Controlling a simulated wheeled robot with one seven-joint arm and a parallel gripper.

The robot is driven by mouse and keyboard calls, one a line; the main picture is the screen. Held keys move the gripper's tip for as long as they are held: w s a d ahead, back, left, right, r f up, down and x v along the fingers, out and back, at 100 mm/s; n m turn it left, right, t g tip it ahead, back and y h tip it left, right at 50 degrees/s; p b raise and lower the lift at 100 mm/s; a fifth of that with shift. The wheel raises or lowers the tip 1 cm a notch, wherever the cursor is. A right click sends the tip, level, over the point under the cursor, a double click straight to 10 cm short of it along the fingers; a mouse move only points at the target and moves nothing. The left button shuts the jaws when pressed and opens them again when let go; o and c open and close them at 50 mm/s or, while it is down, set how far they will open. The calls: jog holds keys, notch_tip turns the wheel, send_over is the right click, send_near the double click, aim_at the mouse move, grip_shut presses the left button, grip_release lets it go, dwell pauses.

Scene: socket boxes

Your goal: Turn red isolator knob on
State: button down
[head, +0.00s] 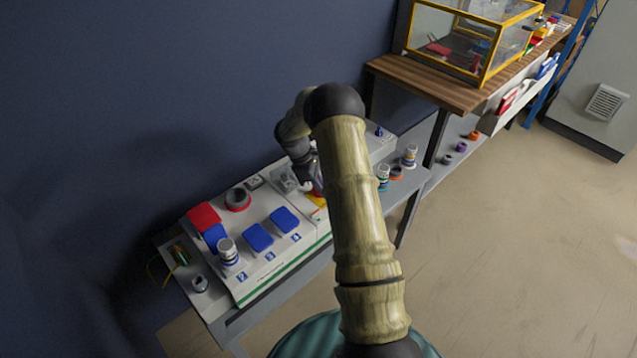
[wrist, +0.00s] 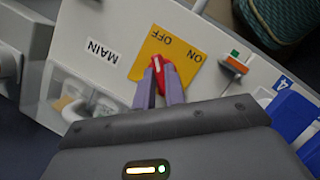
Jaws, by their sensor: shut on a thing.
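The red isolator knob (wrist: 157,63) sits on a yellow plate (wrist: 183,48) lettered OFF and ON, next to a MAIN label (wrist: 103,52) in the wrist view. A white mark on the knob's top points roughly toward the OFF lettering. My gripper (wrist: 157,75) is shut on the knob, with one purple finger on each side; the fingers hide part of it. In the head view my gripper (head: 316,180) is over the panel beside the yellow plate (head: 319,201), mostly hidden by my arm.
The grey-white panel (head: 290,225) carries blue socket covers (head: 259,237), a red cover (head: 204,216) and a grey-and-red socket (head: 238,199). In the wrist view, a small switch with green and orange parts (wrist: 233,64) is right of the plate. A wooden bench with a yellow-framed case (head: 470,45) stands behind right.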

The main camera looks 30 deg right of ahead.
jog(key=m+p, duration=0.1)
jog(key=m, duration=0.1)
jog(key=m+g+y+p, duration=0.1)
jog(key=m, duration=0.1)
jog(key=shift+w+d+r, duration=0.1)
jog(key=shift+w+r, duration=0.05)
jog(key=m+y, duration=0.1)
jog(key=m, duration=0.1)
jog(key=m+y+p, duration=0.1)
jog(key=m, duration=0.1)
jog(key=shift+d+m+g, duration=0.15)
jog(key=shift+m+g, duration=0.25)
jog(key=m+y, duration=0.1)
jog(key=m, duration=0.3)
jog(key=shift+m+y, duration=0.3)
jog(key=shift+y, duration=0.1)
jog(key=shift+d+m+y, duration=0.15)
jog(key=shift+m+y, duration=0.55)
jog(key=shift+m, duration=1.2)
jog(key=c, duration=1.5)
grip_release()
jog(key=shift+o, duration=0.2)
